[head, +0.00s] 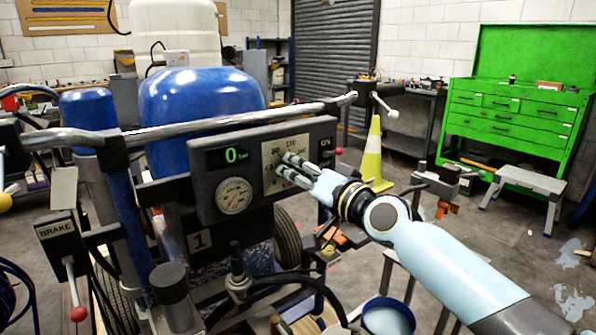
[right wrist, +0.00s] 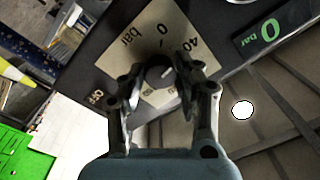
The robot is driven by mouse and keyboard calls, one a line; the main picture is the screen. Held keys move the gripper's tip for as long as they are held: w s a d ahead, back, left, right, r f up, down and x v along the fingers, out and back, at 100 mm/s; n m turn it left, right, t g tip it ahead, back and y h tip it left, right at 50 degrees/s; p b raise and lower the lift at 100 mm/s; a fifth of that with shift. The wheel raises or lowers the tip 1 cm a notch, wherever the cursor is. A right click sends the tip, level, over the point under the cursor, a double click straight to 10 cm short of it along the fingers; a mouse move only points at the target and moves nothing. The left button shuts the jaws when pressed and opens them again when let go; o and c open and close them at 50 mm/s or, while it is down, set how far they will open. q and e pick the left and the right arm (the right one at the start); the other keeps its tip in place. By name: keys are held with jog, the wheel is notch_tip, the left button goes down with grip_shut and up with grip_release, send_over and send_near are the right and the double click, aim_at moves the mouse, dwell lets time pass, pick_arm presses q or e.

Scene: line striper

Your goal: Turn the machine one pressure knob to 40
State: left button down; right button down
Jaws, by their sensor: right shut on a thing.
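The machine with the number 1 plate (head: 200,241) has a dark control panel (head: 213,202) in the middle of the head view. A pale square dial plate (head: 270,150) on the panel carries the pressure knob. The knob (right wrist: 158,73) is dark and round and shows between my fingers in the right wrist view, with a pale mark near its right side. The plate's 0, 40 and bar markings show around it. The display (head: 232,155) reads 0 bar. My right gripper (head: 284,166) is shut on the knob and hides it in the head view. My left gripper is out of view.
A round gauge (head: 235,196) sits beside the dial plate, and a metal handlebar (head: 225,124) runs above the panel. A brake lever (head: 73,285) hangs at left. A traffic cone (head: 373,150), grey step stool (head: 527,182) and green tool cabinet (head: 515,118) stand behind.

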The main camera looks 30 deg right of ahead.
jog(key=shift+m, duration=1)
jog(key=c, duration=0.9)
grip_release()
jog(key=shift+c, duration=0.2)
jog(key=s+d, duration=0.1)
jog(key=s, duration=0.6)
jog(key=shift+s, duration=0.2)
jog(key=shift+d+f, duration=0.1)
